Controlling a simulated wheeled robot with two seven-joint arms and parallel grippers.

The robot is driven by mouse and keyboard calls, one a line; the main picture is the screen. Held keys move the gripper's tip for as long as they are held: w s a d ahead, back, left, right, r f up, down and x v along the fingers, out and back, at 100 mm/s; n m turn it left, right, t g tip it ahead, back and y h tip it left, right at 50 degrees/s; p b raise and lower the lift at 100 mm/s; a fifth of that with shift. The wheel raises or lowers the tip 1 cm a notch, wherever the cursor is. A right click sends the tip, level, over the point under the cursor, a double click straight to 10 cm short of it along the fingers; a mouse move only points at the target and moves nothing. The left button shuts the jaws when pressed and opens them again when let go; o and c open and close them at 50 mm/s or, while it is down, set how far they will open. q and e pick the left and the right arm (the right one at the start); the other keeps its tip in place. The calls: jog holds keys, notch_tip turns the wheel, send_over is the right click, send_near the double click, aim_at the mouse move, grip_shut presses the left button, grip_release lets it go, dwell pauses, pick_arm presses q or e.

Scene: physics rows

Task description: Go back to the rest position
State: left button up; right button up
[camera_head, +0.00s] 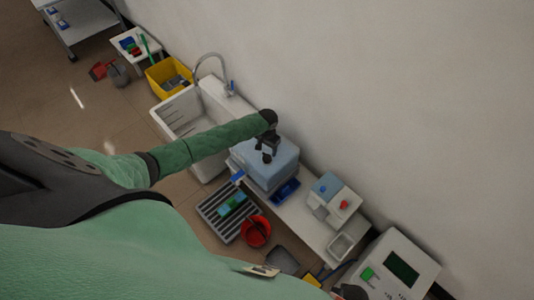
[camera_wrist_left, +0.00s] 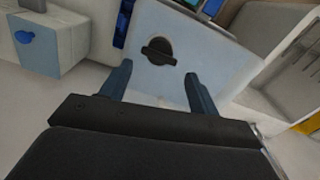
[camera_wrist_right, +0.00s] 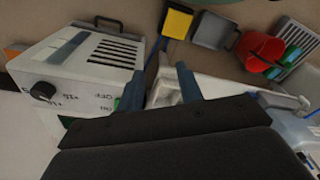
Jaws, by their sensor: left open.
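My left gripper (camera_head: 267,156) is open and empty over a pale blue box (camera_head: 280,158) on the white counter. In the left wrist view its two fingers (camera_wrist_left: 158,88) stand wide apart. A pale box face with a black knob (camera_wrist_left: 159,51) shows beyond them, with nothing between the fingertips. My right gripper (camera_wrist_right: 158,85) shows in the right wrist view with its fingers apart and nothing between them. A white machine (camera_wrist_right: 85,68) with a black dial and vent slots lies to the left of them. My right arm is mostly out of the head view.
A sink (camera_head: 181,113) with a tap stands left of the box. A small blue-and-white device (camera_head: 331,190) and a white machine with a green screen (camera_head: 393,266) are to the right. A red bucket (camera_head: 256,231), a grey rack (camera_head: 211,211) and a yellow bin (camera_head: 158,83) are around the counter.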

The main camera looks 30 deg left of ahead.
pick_arm(q)
jog(key=shift+r, duration=0.5)
jog(key=shift+w+m, duration=0.1)
jog(key=shift+m, duration=0.2)
jog(key=w+d+r+m+t, duration=0.3)
jog(key=w+d+r+t, duration=0.35)
jog(key=r, duration=0.25)
jog(key=s+d+f+n+g, duration=0.1)
jog(key=s+d+f, duration=0.2)
jog(key=s, duration=1.2)
jog(key=s+d+f+n+g, duration=0.1)
jog(key=s+d+f+g, duration=0.1)
jog(key=s+f, duration=0.8)
jog(key=s+d+f+n+g, duration=0.1)
jog(key=s+d+f, duration=0.4)
jog(key=s, duration=1.6)
notch_tip(320, 180, down, 2)
jog(key=shift+f+g+h, duration=0.1)
jog(key=shift+g+h, duration=0.3)
jog(key=shift+g, duration=0.15)
jog(key=shift+c, duration=0.4)
pick_arm(e)
jog(key=shift+w+a+r, duration=0.15)
jog(key=shift+w+r, duration=0.45)
jog(key=shift+r, duration=0.05)
